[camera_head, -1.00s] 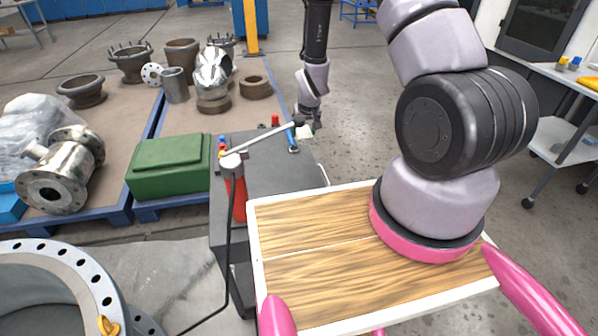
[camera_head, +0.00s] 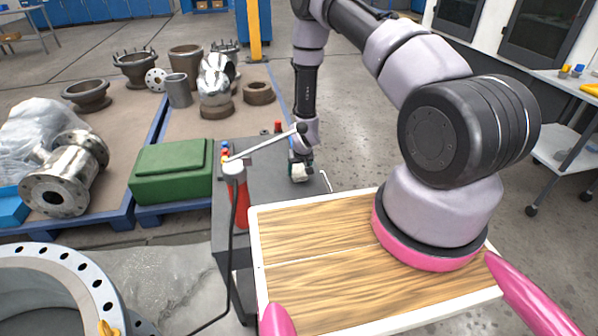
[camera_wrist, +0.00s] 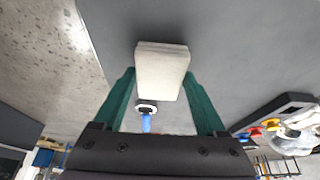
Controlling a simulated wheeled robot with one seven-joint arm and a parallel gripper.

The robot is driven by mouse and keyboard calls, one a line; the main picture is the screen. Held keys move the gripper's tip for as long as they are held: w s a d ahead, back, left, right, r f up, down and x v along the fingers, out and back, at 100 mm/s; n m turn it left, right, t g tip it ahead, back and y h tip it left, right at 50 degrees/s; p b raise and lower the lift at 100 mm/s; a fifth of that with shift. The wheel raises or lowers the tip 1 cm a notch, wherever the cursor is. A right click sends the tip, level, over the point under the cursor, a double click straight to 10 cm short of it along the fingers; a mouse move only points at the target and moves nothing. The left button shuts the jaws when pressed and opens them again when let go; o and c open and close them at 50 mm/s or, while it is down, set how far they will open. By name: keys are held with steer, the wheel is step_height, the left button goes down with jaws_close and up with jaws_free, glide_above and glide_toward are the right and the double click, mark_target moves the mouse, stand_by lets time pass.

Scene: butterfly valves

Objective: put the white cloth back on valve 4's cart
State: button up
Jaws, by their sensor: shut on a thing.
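The white cloth (camera_wrist: 162,70) is a small folded pale block between the two green fingers of my gripper (camera_wrist: 160,90) in the wrist view. My gripper is shut on it. In the head view my gripper (camera_head: 301,172) is low over the dark grey top of a cart (camera_head: 262,152), near its right edge, and the cloth shows only as a small pale patch there. I cannot tell whether the cloth touches the top. No number shows on the cart.
A small red item (camera_head: 278,126) is at the back. A green case (camera_head: 172,168) sits on a pallet to the left. A blue-handled tool (camera_wrist: 147,120) lies near my fingers.

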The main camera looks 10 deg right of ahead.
steer(key=shift+f, duration=0.3)
steer(key=o, duration=1.1)
steer(key=shift+f, duration=0.15)
steer(key=shift+o, duration=0.2)
